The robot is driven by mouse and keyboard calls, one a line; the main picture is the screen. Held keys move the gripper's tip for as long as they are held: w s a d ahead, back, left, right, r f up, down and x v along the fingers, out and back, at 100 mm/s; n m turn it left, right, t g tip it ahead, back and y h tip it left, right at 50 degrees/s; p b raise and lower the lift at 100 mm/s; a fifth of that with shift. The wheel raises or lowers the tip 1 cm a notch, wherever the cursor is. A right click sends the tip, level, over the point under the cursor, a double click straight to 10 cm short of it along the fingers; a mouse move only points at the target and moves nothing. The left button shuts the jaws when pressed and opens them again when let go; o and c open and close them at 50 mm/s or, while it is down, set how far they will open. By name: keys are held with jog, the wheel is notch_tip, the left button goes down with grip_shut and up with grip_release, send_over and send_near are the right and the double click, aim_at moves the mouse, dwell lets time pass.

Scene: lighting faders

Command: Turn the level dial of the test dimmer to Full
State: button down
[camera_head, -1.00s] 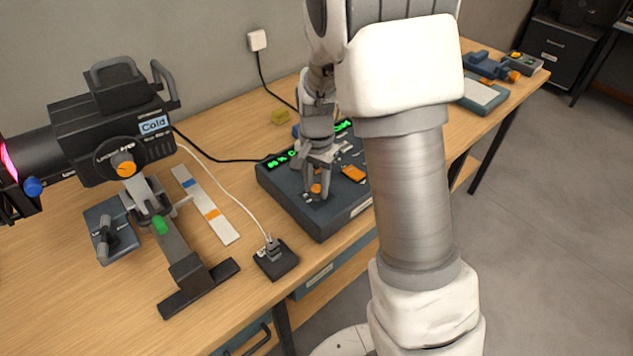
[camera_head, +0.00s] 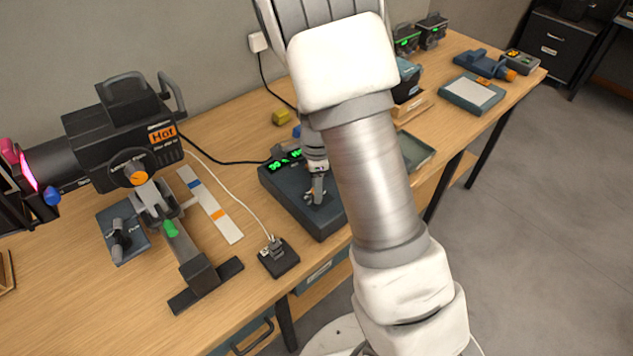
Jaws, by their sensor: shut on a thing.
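A dark blue console (camera_head: 325,228) with a green lit display (camera_head: 287,160) stands mid-table; I take it as the test dimmer. The display is small and part-hidden; it seems to read a percentage and "Hot". My gripper (camera_head: 318,198) points down onto the console's front top face, shut on the level dial. The fingers hide the dial, so its pointer and marks cannot be read. My arm covers the console's right side. The lamp (camera_head: 120,135) on a stand at left shows an orange "Hot" label (camera_head: 163,135).
A small black box (camera_head: 278,262) with a white cable sits front left of the console. A white strip (camera_head: 212,208) lies between it and the lamp stand. A yellow block (camera_head: 282,117) lies behind. Trays and devices stand at the right, partly behind my arm.

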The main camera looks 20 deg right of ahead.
jog(key=shift+r+m+p, duration=0.1)
jog(key=shift+m+p, duration=0.55)
jog(key=shift+m, duration=0.55)
jog(key=c, duration=0.6)
grip_release()
jog(key=shift+o, duration=0.2)
notch_tip(320, 180, up, 17)
jog(key=p, duration=0.1)
jog(key=shift+r, duration=0.15)
